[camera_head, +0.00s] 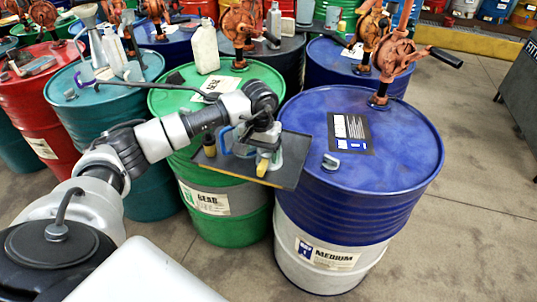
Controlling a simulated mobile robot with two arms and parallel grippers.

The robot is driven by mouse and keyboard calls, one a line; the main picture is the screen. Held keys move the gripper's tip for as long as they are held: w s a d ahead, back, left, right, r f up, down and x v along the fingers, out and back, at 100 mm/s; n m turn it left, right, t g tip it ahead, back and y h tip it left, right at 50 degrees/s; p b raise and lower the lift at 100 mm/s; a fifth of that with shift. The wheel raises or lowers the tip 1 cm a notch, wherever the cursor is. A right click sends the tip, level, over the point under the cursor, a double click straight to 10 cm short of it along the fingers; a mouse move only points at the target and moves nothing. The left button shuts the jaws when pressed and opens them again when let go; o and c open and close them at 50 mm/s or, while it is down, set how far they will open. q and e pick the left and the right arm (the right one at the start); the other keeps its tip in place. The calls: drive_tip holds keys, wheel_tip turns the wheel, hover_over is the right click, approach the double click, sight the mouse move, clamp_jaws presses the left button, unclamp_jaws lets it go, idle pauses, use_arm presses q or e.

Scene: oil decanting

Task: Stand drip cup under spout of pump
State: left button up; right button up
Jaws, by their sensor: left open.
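My left gripper (262,147) is open and points down over a dark tray (290,172) that sits level between the green drum and the blue drum. A small blue-edged vessel (226,140) stands on the tray at the gripper's left side. It may be the drip cup, but the gripper partly hides it and I cannot tell whether they touch. An orange hand pump (398,57) with a black crank handle stands on the blue drum (400,165). Another orange pump (240,27) stands on the green drum (170,100). My right gripper is out of view.
A white jug (204,48) stands on the green drum's back. Teal (105,97) and red drums crowd the left. The floor at right (470,220) is clear.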

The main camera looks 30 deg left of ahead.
sight(264, 161)
use_arm(q)
drive_tip(key=f, duration=0.1)
drive_tip(key=f+p, duration=0.1)
drive_tip(key=f, duration=0.1)
drive_tip(key=f+p, duration=0.1)
drive_tip(key=f, duration=0.1)
drive_tip(key=shift+w+d, duration=0.2)
drive_tip(key=shift+d, duration=0.2)
drive_tip(key=shift+f, duration=0.25)
clamp_jaws()
